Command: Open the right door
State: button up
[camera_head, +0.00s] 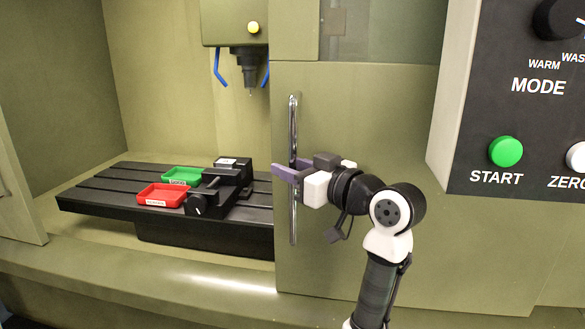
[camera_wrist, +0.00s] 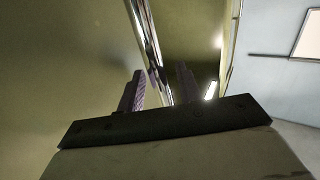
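The right door (camera_head: 340,262) is a large olive-green panel. Its left edge stands beside the machine's open interior. A vertical chrome bar handle (camera_head: 294,122) is fixed near that edge. It also shows in the wrist view (camera_wrist: 147,35), running down between my fingers. My gripper (camera_head: 286,172) is at about the middle of the handle, with its purple fingers around the bar. In the wrist view, my gripper's fingers (camera_wrist: 161,90) are apart, with the bar between them and some gap showing. The lower part of the bar is hidden behind my gripper's body in the wrist view.
Inside stands a black slotted table (camera_head: 100,190) with a green tray (camera_head: 183,174), a red tray (camera_head: 162,195) and a vise (camera_head: 222,185). A spindle (camera_head: 249,70) hangs above. A control panel (camera_head: 470,120) juts out at right. The left door (camera_head: 15,190) is at far left.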

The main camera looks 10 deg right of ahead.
jog(key=b+v, duration=0.3)
jog(key=v, duration=1.1)
jog(key=shift+w, duration=0.1)
